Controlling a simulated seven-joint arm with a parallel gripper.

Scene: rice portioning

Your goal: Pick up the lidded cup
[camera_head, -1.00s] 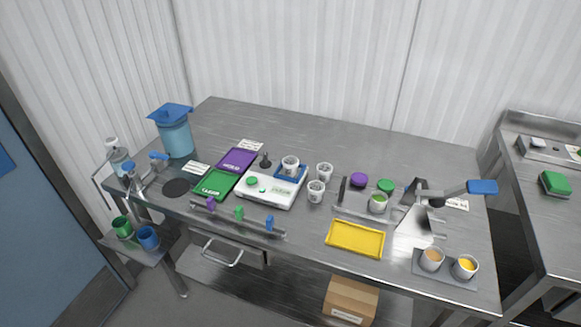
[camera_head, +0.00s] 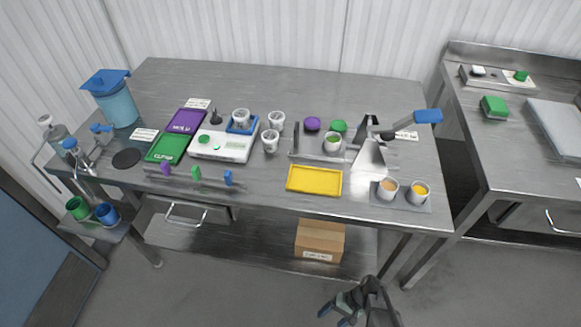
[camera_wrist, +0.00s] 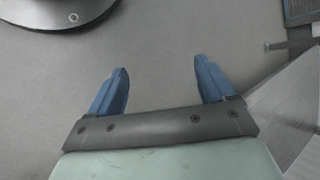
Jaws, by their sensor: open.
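A clear cup with a green top (camera_head: 333,143) stands upright in the metal fixture near the middle right of the table. I cannot tell whether the green is a lid or its contents. A purple lid-like disc (camera_head: 312,123) and a green disc (camera_head: 339,126) lie behind it. My gripper (camera_head: 334,315) is low at the bottom of the head view, in front of the table and well away from the cups. In the wrist view my gripper (camera_wrist: 160,76) has its blue fingers wide apart with nothing between them, above grey floor.
A lever press with blue handle (camera_head: 427,116) stands right of the cup. A yellow tray (camera_head: 314,192) lies in front. Cups with orange (camera_head: 387,189) and yellow contents (camera_head: 419,192) stand at the right front. A scale (camera_head: 205,147) and white cups are left. A cardboard box (camera_head: 320,240) sits below.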

